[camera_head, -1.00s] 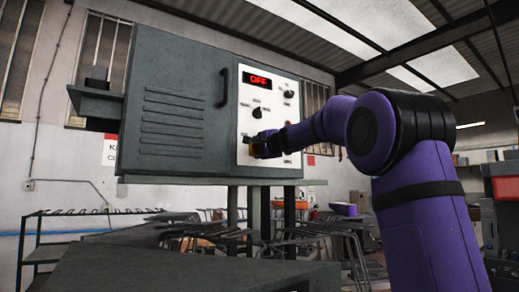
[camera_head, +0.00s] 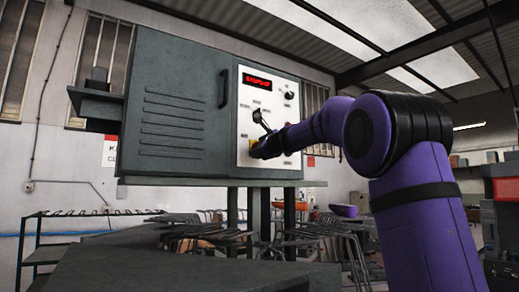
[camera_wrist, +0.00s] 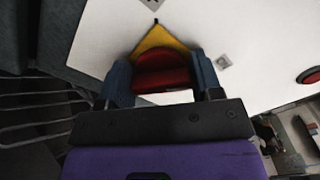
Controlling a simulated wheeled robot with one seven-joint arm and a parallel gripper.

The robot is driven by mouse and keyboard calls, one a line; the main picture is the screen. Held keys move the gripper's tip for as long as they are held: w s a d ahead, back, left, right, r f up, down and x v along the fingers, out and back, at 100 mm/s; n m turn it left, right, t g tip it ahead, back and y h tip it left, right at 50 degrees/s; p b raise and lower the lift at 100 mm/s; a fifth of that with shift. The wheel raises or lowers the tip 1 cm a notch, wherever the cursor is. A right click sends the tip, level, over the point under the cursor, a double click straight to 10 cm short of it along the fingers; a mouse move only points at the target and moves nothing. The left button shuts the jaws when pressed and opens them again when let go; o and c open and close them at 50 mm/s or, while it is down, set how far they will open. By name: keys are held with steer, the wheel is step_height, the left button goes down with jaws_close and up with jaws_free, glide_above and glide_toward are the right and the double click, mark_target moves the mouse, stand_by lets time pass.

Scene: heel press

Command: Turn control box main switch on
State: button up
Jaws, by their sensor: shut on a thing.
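The grey control box (camera_head: 172,105) has a white panel (camera_head: 275,110) at its right side. The red display (camera_head: 257,81) is lit with text too small to read surely. The main switch shows in the wrist view as a red knob (camera_wrist: 160,70) on a yellow plate (camera_wrist: 163,38). My gripper (camera_wrist: 162,82) is shut on the red knob, with one blue-grey finger on each side. In the head view, my gripper (camera_head: 258,148) is at the panel's lower left and hides most of the switch. A black knob (camera_head: 263,120) sits just above it.
Another black knob (camera_head: 289,95) is at the panel's upper right. A red button (camera_wrist: 310,75) is to the right in the wrist view. A grey ledge (camera_head: 95,103) juts from the box's left. Metal racks (camera_head: 215,232) stand below.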

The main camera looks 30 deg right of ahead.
steer(key=shift+f+m, duration=0.1)
steer(key=shift+m, duration=0.4)
steer(key=o, duration=0.9)
steer(key=shift+s, duration=0.1)
steer(key=s, duration=1)
steer(key=shift+s+d, duration=0.25)
steer(key=shift+s, duration=0.05)
